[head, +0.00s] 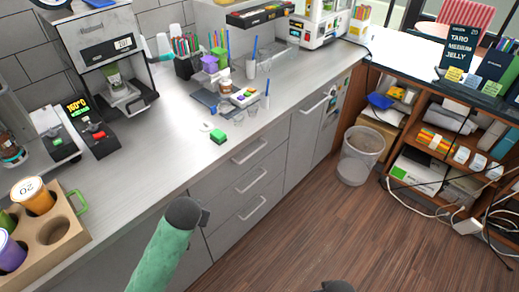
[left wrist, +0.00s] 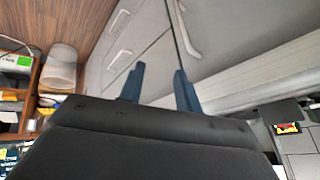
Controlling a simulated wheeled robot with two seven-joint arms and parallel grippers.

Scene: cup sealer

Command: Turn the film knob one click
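The silver cup sealer (head: 97,40) stands on the counter at the upper left of the head view, with a lit display and a cup (head: 114,78) in its bay. A pale teal and white rounded part (head: 160,47) shows at its right side; I cannot tell for certain whether this is the film knob. My left arm rises from the bottom of the head view, well below and right of the sealer, its fingers not discernible there. In the left wrist view my left gripper (left wrist: 160,86) is open and empty, its dark blue fingers apart before the drawer fronts.
A 160°C display unit (head: 77,107) stands in front of the sealer. A cup holder (head: 75,236) with cups is at the lower left. Pens, small containers and a green sponge-like block (head: 218,136) occupy the counter's middle. A bin (head: 361,155) stands by the drawers.

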